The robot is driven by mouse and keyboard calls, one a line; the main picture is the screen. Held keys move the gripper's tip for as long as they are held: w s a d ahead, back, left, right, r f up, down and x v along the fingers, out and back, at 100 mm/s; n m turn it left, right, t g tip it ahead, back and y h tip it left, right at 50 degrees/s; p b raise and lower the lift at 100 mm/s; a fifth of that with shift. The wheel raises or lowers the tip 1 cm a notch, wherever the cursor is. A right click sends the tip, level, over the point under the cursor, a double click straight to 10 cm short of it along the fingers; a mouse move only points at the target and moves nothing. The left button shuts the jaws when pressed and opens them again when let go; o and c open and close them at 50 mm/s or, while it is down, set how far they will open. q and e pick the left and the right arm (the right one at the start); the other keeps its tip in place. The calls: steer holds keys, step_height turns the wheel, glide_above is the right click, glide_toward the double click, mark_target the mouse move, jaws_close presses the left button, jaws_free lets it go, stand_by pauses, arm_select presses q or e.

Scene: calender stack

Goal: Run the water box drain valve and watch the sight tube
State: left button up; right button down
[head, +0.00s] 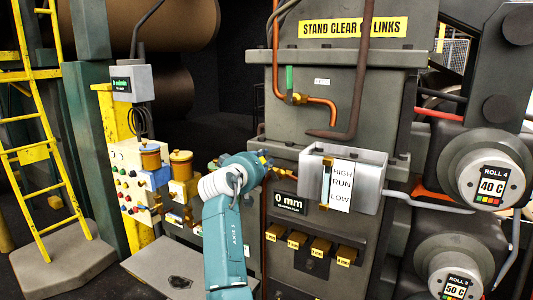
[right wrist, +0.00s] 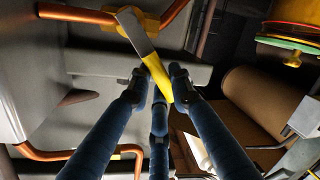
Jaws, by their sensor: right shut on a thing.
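The water box (head: 368,163) is a pale metal box on the front of the grey stand. The sight tube (head: 326,184) runs down its face beside a card (head: 341,185) marked HIGH, RUN and LOW; its water level is too small to tell. A copper pipe (head: 283,173) runs below it on the left, towards my right gripper (head: 265,162). In the right wrist view a valve lever with a bare metal end and a yellow sleeve (right wrist: 157,84) lies across a brass valve body (right wrist: 116,19). My right gripper is shut on the yellow sleeve. My left gripper is out of view.
Another valve with a green handle (head: 289,79) sits on a copper pipe above. A 0 mm display (head: 289,203) and several brass blocks (head: 297,241) are below. Roll 4 (head: 490,183) stands to the right, and a yellow ladder (head: 43,150) to the left.

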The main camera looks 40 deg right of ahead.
steer(key=shift+w+f+n+p, duration=0.35)
steer(key=shift+n+p, duration=0.1)
steer(key=shift+n, duration=0.25)
steer(key=c, duration=1.8)
jaws_free()
steer(key=shift+o, duration=1.2)
steer(key=shift+d+f, duration=0.2)
steer(key=shift+d, duration=0.05)
steer(key=v, duration=1.2)
steer(key=shift+w, duration=0.15)
steer(key=shift+r, duration=0.1)
stand_by(2.2)
